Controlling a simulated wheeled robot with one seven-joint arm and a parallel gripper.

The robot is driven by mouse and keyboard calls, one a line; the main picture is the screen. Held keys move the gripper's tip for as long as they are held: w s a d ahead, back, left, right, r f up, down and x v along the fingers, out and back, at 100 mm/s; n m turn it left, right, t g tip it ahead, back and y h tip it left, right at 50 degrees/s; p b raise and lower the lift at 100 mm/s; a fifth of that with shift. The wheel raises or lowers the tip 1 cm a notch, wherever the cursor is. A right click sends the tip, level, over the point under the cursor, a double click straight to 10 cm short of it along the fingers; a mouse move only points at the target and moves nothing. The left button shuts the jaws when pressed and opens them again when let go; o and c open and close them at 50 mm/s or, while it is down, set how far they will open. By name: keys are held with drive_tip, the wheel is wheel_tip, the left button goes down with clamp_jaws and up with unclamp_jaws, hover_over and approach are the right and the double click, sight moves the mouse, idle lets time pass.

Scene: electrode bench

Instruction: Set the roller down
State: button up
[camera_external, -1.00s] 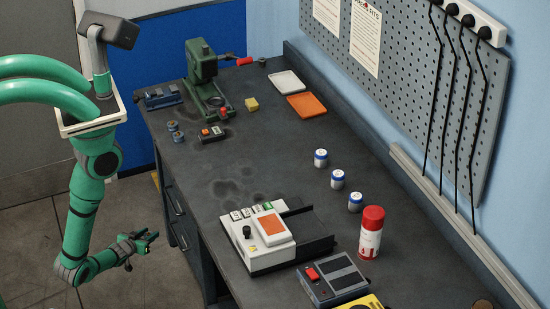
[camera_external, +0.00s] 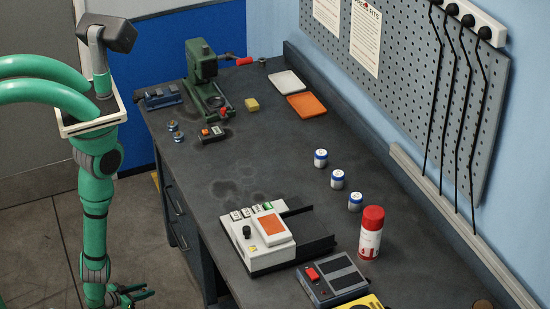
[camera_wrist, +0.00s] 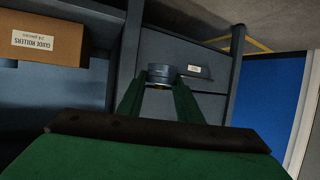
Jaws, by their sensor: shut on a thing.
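The roller (camera_wrist: 161,74) is a small blue-grey cylinder with a brassy lower edge, held between my fingertips in the wrist view. My gripper (camera_wrist: 160,84) is shut on it. In the external view my gripper (camera_external: 137,294) is low, beside the bench's left front and below its top. The roller cannot be made out there. Two similar small rollers (camera_external: 178,137) stand on the bench's left side. An orange tray (camera_external: 307,105) and a white tray (camera_external: 287,82) lie at the back of the bench.
A cardboard box (camera_wrist: 45,38) labelled guide rollers sits at upper left in the wrist view. The bench top (camera_external: 270,160) is clear in the middle. A white device (camera_external: 255,240), a red-capped can (camera_external: 371,232) and a green press (camera_external: 203,75) stand on it.

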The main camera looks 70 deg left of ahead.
drive_tip(key=shift+s+d+f+h, duration=0.1)
drive_tip(key=shift+d+f+h, duration=0.1)
drive_tip(key=shift+d, duration=0.25)
drive_tip(key=shift+s+d+f+h, duration=0.1)
drive_tip(key=shift+d+f, duration=0.1)
drive_tip(key=shift+d, duration=0.2)
drive_tip(key=w+d+r+m+h, duration=0.1)
drive_tip(key=w+d+r, duration=0.3)
drive_tip(key=w, duration=0.5)
drive_tip(key=w+d+r+m+h, duration=0.1)
drive_tip(key=w+d+r, duration=0.1)
drive_tip(key=w+d, duration=0.5)
drive_tip(key=w+d+r+m+h, duration=0.1)
drive_tip(key=w+d+r, duration=0.3)
drive_tip(key=w, duration=0.6)
drive_tip(key=w+d+r+m+t+h, duration=0.1)
drive_tip(key=w+d+r+m+h, duration=0.1)
drive_tip(key=w+d+r, duration=1.35)
drive_tip(key=a+r, duration=0.2)
drive_tip(key=a, duration=0.6)
drive_tip(key=shift+a+r, duration=0.25)
drive_tip(key=shift+a, duration=0.1)
drive_tip(key=shift+d, duration=0.1)
